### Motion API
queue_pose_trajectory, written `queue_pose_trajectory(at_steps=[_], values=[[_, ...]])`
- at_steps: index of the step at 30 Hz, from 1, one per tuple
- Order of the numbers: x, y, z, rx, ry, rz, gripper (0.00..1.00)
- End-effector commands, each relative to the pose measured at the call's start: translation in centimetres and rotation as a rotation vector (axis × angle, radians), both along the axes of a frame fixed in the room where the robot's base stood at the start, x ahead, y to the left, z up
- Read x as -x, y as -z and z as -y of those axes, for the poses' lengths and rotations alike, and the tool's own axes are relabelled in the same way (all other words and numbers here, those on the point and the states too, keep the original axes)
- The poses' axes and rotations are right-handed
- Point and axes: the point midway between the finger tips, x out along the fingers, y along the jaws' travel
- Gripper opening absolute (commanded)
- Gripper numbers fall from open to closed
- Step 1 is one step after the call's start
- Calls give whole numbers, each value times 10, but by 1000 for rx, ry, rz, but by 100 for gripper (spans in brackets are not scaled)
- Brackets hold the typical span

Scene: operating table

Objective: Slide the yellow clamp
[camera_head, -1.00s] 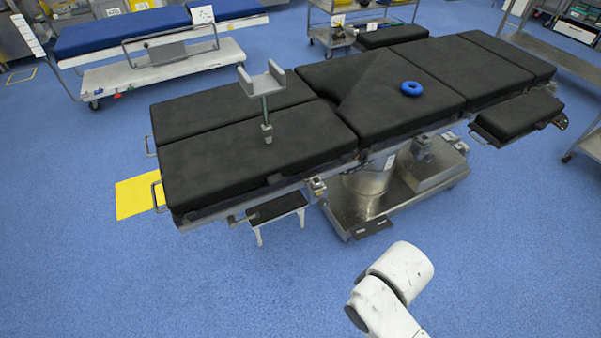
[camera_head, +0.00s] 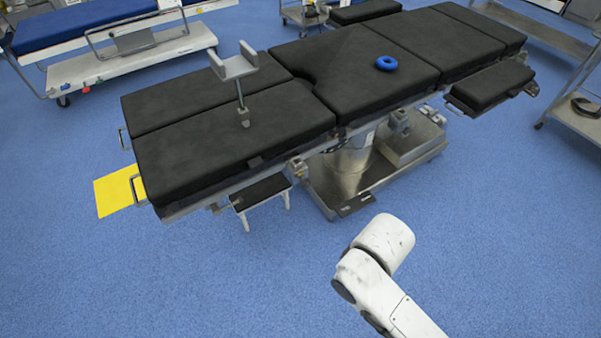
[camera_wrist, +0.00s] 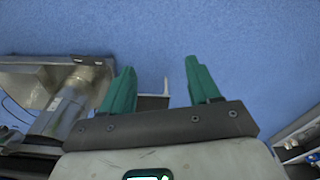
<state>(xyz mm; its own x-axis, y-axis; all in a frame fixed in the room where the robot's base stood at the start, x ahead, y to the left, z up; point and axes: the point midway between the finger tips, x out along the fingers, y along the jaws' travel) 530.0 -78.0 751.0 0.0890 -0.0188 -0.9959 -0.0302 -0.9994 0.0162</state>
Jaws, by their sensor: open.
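I cannot make out a yellow clamp in either view. The black padded operating table (camera_head: 230,125) stands ahead of me, with metal clamps (camera_head: 297,169) on its near side rail; none looks yellow at this size. My gripper (camera_wrist: 160,66) shows in the wrist view with its two green fingers wide apart and nothing between them. Blue floor lies beyond the fingers. The table's metal base (camera_wrist: 30,83) is at the left of that view. In the head view only my white arm shows, and the gripper is out of frame.
A grey U-shaped support (camera_head: 235,66) and a blue ring (camera_head: 386,63) are on the table. A small step stool (camera_head: 260,192) stands at its near side. A yellow sheet (camera_head: 116,192) lies on the floor at left. A metal cart (camera_head: 575,115) stands at right. The near floor is clear.

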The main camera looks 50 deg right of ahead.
Motion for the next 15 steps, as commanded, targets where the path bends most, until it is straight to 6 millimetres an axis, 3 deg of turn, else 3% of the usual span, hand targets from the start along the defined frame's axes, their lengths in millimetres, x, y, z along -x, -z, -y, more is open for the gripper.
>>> queue_pose_trajectory(at_steps=[7, 11, 15], values=[[0, 0, 0, 0, 0, 0, 61], [-4, 3, 2, 3, 7, 14, 73], [-29, 20, 13, 27, 55, 113, 83]])
